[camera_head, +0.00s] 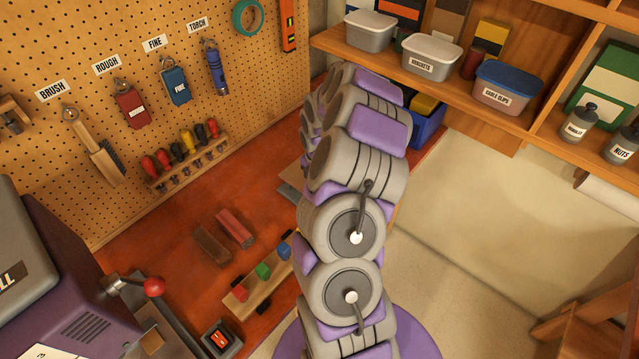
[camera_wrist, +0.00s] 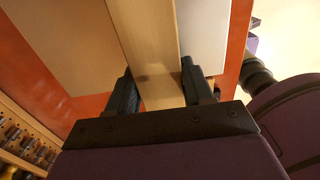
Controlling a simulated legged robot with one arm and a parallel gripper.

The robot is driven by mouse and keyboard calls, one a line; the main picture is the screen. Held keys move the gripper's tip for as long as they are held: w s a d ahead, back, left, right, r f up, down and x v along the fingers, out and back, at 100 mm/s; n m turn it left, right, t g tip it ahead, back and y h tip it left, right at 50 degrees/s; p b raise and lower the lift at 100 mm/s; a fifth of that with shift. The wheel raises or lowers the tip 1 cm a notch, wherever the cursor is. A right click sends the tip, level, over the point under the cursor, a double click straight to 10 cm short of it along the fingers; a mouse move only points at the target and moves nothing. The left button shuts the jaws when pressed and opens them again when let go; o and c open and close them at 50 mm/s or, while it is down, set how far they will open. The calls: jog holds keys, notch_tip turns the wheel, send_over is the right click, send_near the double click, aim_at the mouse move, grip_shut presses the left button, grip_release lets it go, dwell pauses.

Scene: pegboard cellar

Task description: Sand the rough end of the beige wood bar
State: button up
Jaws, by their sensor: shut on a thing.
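In the wrist view, the two black fingers of my gripper (camera_wrist: 158,84) are closed on either side of a beige wood bar (camera_wrist: 148,35). The bar runs up and away from the jaws, and a small dark mark shows on it between the fingers. Its far end is cut off by the picture edge, so I cannot tell how rough it is. In the head view, my arm hides the gripper and the bar. A red sanding block labelled ROUGH (camera_head: 131,107) and a blue one labelled FINE (camera_head: 176,84) hang on the pegboard.
A brush (camera_head: 95,146), a torch (camera_head: 216,68) and a screwdriver rack (camera_head: 188,160) are on the pegboard. The red-brown bench (camera_head: 180,275) carries two bars (camera_head: 234,228) and a board with coloured blocks (camera_head: 240,298). A purple machine (camera_head: 75,285) stands left; shelves (camera_head: 450,90) stand right.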

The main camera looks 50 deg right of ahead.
notch_tip(320, 180, up, 2)
jog(key=shift+d+r+p, duration=0.15)
jog(key=shift+r+p, duration=0.05)
jog(key=shift+p, duration=0.25)
jog(key=shift+r+p, duration=1.2)
jog(key=shift+r, duration=1.95)
